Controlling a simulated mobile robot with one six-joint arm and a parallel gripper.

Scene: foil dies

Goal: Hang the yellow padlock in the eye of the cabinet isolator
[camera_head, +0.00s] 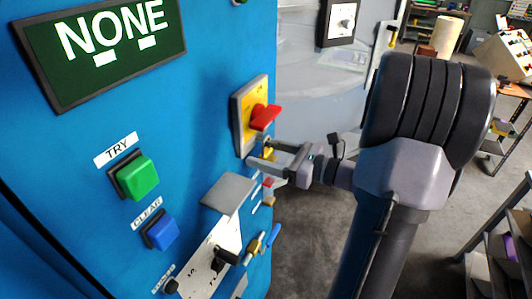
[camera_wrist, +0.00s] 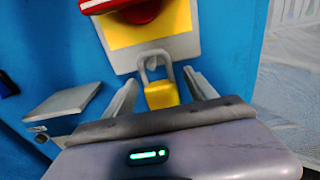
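The yellow padlock (camera_wrist: 162,94) is upright in the wrist view, its grey shackle rising to the lower part of the isolator's plate. The shackle overlaps the plate there; the eye itself is too small to make out. The cabinet isolator (camera_wrist: 150,35) has a yellow face and a red handle, and shows in the head view (camera_head: 242,125) on the blue cabinet's right side. My gripper (camera_wrist: 161,78) is open, with one finger on each side of the padlock and a gap to each. In the head view my gripper (camera_head: 257,151) is just below the red handle, largely covering the padlock.
A grey hinged-looking plate (camera_head: 228,193) juts from the blue cabinet below the isolator. Below it a white panel (camera_head: 212,262) carries a black knob, with more small coloured items beside it. Green and blue push buttons are at left.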

